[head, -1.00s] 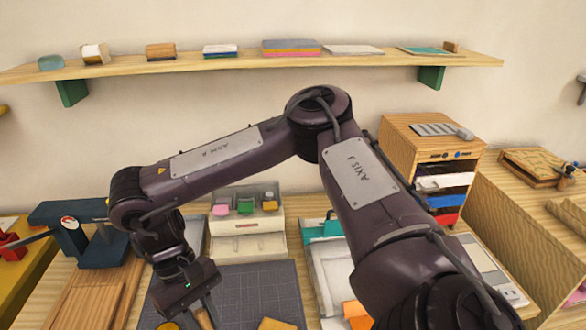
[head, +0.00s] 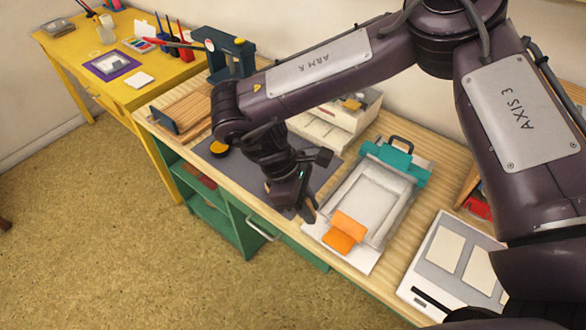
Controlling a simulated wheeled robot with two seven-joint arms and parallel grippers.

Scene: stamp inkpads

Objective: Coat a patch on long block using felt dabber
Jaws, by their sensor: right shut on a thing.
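My right gripper (head: 301,208) hangs low over the front right edge of the dark cutting mat (head: 215,165). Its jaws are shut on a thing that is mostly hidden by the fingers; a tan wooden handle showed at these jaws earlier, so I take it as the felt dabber. A round yellow-topped pad or tin (head: 219,147) sits on the mat, left of the gripper. I cannot make out the long block; my arm and gripper cover part of the mat. My left gripper is out of view.
Right of the gripper stands a grey-white press with a teal clamp (head: 398,160) and an orange flap (head: 345,232). A white drawer box (head: 330,130) stands behind. A wooden rack (head: 185,110) and blue press (head: 230,55) are left. A yellow table (head: 120,65) adjoins.

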